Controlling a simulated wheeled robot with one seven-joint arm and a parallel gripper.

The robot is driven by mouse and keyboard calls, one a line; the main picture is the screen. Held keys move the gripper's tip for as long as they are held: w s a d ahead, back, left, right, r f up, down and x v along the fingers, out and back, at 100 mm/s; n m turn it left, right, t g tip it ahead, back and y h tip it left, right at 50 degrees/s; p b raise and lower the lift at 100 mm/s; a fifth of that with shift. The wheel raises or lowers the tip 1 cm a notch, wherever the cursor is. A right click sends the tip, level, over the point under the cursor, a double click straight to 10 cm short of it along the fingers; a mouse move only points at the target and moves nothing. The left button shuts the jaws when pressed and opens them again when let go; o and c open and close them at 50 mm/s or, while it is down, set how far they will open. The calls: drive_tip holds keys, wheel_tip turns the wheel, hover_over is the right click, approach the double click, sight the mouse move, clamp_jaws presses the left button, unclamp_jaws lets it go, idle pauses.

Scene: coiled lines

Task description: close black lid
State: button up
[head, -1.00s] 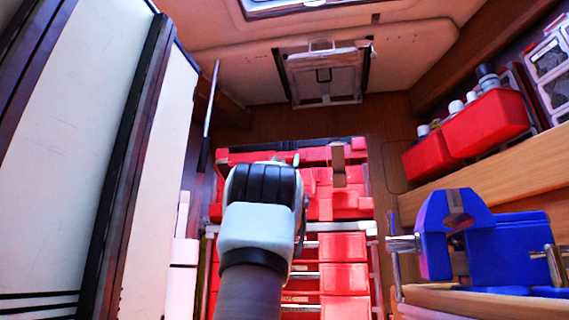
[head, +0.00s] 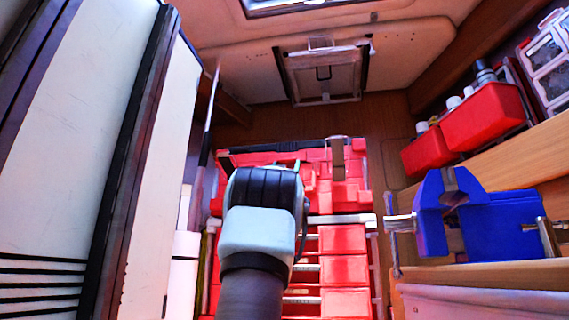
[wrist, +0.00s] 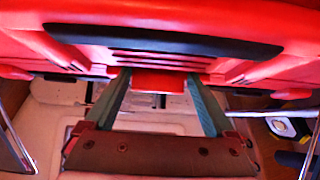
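A stack of red cases (head: 343,240) stands ahead of me in the head view. A black edge (head: 255,149) runs along its top back; I cannot tell whether this is the black lid. In the wrist view a red case part (wrist: 285,28) with a long black handle-like strip (wrist: 165,40) spans the top. My gripper (wrist: 159,76) is open, its two teal fingers apart, with the tips at the underside of this red part. A small red block (wrist: 158,82) shows between the tips; I cannot tell whether they touch it. In the head view my arm hides the gripper.
A blue vise (head: 490,225) sits on the wooden bench at right. Red bins (head: 483,118) with bottles stand on the shelf behind it. A tall white panel (head: 70,150) closes off the left side. A white cylinder (head: 181,270) stands left of the cases.

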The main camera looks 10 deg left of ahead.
drive_tip(key=shift+o, duration=0.6)
drive_tip(key=shift+s+r, duration=0.1)
drive_tip(key=b+v, duration=0.3)
drive_tip(key=v, duration=0.7)
drive_tip(key=shift+s+f, duration=0.2)
